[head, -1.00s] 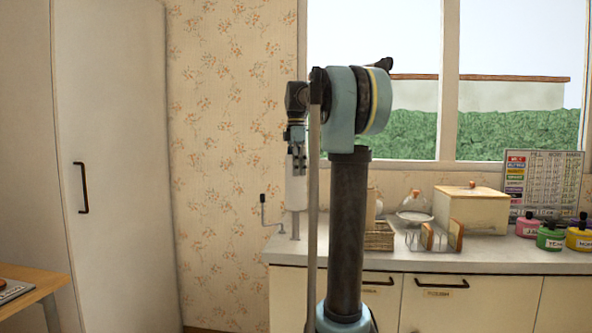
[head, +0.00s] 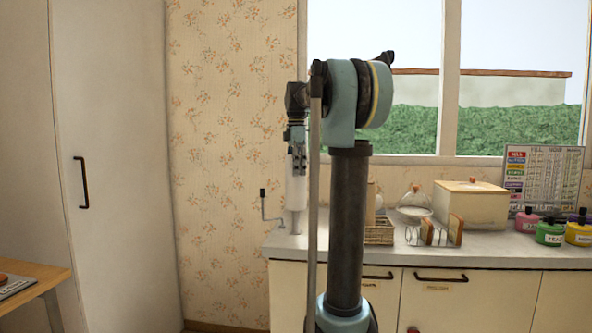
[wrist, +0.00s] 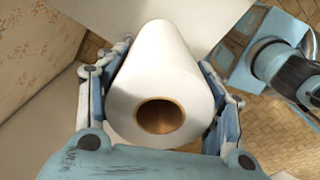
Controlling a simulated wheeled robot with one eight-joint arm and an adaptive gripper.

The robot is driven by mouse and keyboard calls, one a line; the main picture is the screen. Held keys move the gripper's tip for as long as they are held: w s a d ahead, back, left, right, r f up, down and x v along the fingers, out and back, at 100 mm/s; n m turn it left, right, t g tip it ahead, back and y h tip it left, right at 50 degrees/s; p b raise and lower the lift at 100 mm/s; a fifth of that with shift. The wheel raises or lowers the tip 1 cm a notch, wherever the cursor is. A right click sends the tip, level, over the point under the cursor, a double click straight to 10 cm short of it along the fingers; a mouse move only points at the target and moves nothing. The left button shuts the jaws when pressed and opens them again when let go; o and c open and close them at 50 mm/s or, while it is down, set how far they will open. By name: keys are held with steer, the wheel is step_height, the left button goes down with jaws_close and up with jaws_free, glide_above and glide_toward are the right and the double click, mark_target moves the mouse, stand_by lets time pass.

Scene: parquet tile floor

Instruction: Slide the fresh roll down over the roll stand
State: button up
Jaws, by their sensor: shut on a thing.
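My gripper (head: 297,160) is shut on the fresh roll (head: 296,190), a white paper roll held upright. In the wrist view the roll (wrist: 157,70) lies between both fingers, its brown cardboard core facing the camera. No post tip is clearly visible inside the core. The roll stand (head: 295,224) is at the left end of the counter, directly below the roll in the head view. Only its low part shows. I cannot tell whether the post is inside the core or how well they line up in depth.
A thin bent rod with a dark tip (head: 263,195) stands left of the stand. A wicker basket (head: 379,233), a toast rack (head: 433,235), a cream box (head: 470,204) and coloured jars (head: 550,233) stand right on the counter (head: 480,255). The wall is close behind.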

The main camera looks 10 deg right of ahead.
mark_target(296, 191)
steer(key=shift+f, duration=4.65)
steer(key=o, duration=1.5)
steer(key=shift+o, duration=0.2)
step_height(296, 191, up, 12)
steer(key=shift+f, duration=0.1)
